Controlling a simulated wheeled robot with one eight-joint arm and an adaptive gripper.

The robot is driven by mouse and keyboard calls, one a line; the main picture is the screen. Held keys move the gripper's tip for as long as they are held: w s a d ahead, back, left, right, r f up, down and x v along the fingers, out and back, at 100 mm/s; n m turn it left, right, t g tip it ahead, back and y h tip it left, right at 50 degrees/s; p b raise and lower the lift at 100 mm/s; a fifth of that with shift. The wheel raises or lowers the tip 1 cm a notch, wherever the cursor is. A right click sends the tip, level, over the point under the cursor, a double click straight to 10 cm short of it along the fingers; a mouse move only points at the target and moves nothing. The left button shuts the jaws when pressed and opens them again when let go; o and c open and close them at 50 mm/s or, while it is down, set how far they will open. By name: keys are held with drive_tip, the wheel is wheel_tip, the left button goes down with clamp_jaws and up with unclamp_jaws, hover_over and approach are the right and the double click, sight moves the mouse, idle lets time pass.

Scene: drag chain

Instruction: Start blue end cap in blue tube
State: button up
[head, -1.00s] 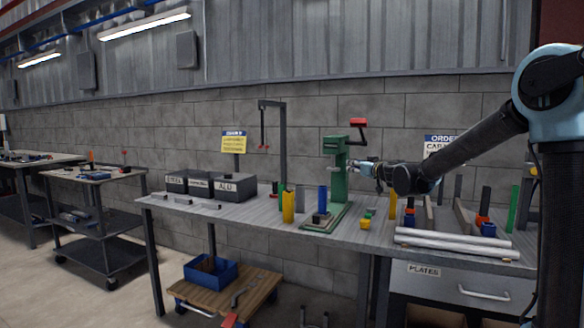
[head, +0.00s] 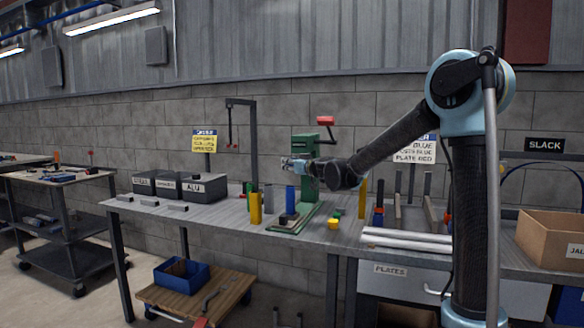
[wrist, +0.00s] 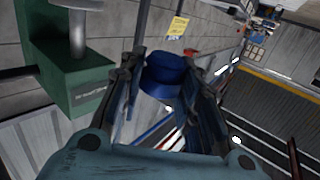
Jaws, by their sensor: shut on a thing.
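My gripper (head: 285,162) is shut on the blue end cap (wrist: 164,76), which sits between the fingers in the wrist view. In the head view the cap is too small to make out. The gripper hangs in front of the green press (head: 308,172), above the upright blue tube (head: 290,199). A clear gap shows between the gripper and the tube top. The tube stands at the press's base, beside a small dark block. I cannot make out the tube in the wrist view.
The press column also shows close at the left of the wrist view (wrist: 85,80). Yellow (head: 255,208) and grey (head: 268,198) tubes stand left of the blue tube. White tubes (head: 405,240) lie along the front edge.

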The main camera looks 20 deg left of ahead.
drive_tip(key=shift+s, duration=0.1)
drive_tip(key=shift+f, duration=2.9)
drive_tip(key=shift+f, duration=0.7)
drive_tip(key=o, duration=0.9)
drive_tip(key=shift+c, duration=0.2)
drive_tip(key=shift+s+d, duration=0.1)
drive_tip(key=v, duration=1.1)
drive_tip(key=shift+s+d, duration=0.2)
drive_tip(key=shift+d, duration=0.1)
drive_tip(key=shift+f, duration=0.1)
